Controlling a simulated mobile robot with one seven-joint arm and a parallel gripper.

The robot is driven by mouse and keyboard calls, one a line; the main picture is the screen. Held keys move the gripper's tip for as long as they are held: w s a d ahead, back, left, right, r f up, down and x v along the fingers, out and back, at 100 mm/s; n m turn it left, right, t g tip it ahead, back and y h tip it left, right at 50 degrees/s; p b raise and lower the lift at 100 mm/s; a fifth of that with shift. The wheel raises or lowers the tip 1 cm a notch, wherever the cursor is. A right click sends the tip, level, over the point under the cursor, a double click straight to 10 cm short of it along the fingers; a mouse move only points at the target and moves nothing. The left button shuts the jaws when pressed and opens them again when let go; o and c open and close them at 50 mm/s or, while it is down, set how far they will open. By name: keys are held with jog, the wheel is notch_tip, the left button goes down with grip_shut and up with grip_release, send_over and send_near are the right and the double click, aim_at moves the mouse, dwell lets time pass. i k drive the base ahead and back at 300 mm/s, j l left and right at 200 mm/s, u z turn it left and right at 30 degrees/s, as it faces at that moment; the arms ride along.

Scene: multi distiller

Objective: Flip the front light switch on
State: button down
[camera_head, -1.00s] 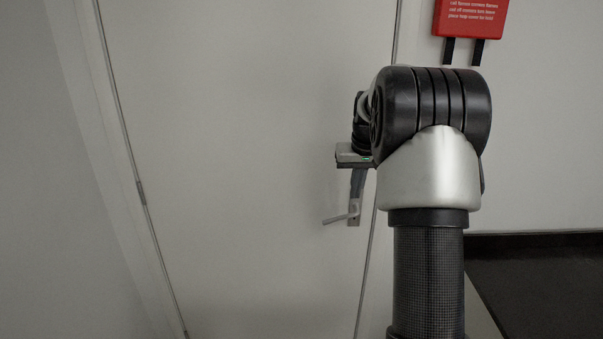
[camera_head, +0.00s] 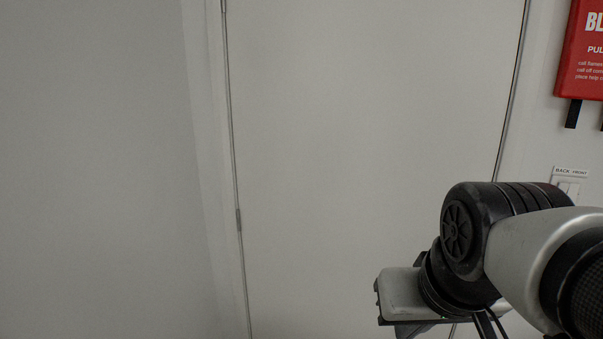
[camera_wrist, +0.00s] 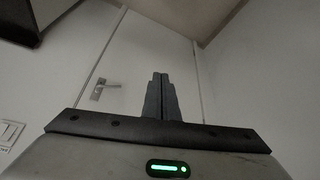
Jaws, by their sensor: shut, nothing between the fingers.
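The light switch panel (camera_head: 567,186) is on the wall right of the door, at the right edge of the head view. Its label reads BACK on the left and FRONT on the right. My arm hides its lower part. The panel also shows at the left edge of the wrist view (camera_wrist: 10,133), with pale rockers; I cannot tell their positions. My gripper (camera_wrist: 160,76) is shut and empty in the wrist view. It points toward the door, with the panel well off to its left and not touched. In the head view the fingers are mostly hidden.
A white door (camera_head: 360,140) fills the middle of the head view. Its lever handle (camera_wrist: 103,88) shows in the wrist view. A red sign box (camera_head: 582,55) hangs on the wall above the panel. A plain wall (camera_head: 90,170) stands at the left.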

aim_at(573, 190)
jog(key=z, duration=1.35)
